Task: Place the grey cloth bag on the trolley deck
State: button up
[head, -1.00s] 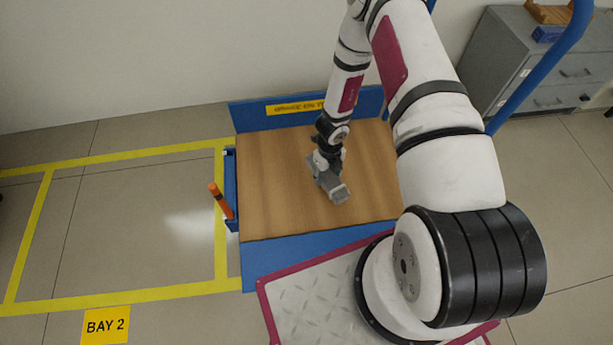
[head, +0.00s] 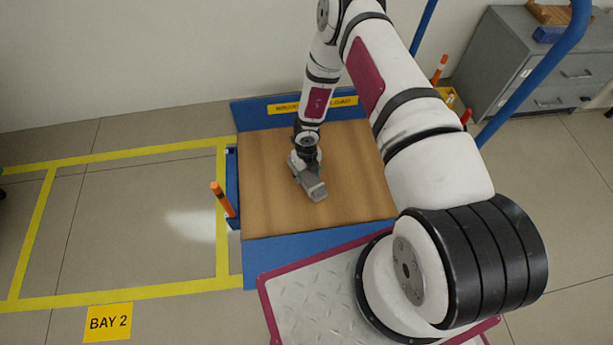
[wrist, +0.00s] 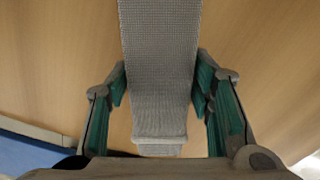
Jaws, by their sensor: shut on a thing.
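The grey cloth bag (head: 315,190) is a narrow woven strip-like shape over the wooden trolley deck (head: 266,195). In the wrist view the bag (wrist: 160,60) runs lengthwise between the green-padded fingers of my gripper (wrist: 161,88), with wood on both sides of it. My gripper (head: 304,174) is shut on the bag, near the middle of the deck in the head view. Whether the bag touches the deck or hangs just above it I cannot tell. The deck's right part is partly hidden behind my arm.
The trolley has a blue end panel (head: 255,117) at the back and a blue handle (head: 540,70) at the right. An orange post (head: 223,199) stands at its left edge. Yellow floor lines mark an empty bay at the left. A grey cabinet (head: 510,70) stands behind right.

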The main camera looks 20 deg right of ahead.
jog(key=shift+f, duration=0.35)
jog(key=shift+f, duration=0.15)
jog(key=o, duration=1.2)
jog(key=shift+o, duration=0.2)
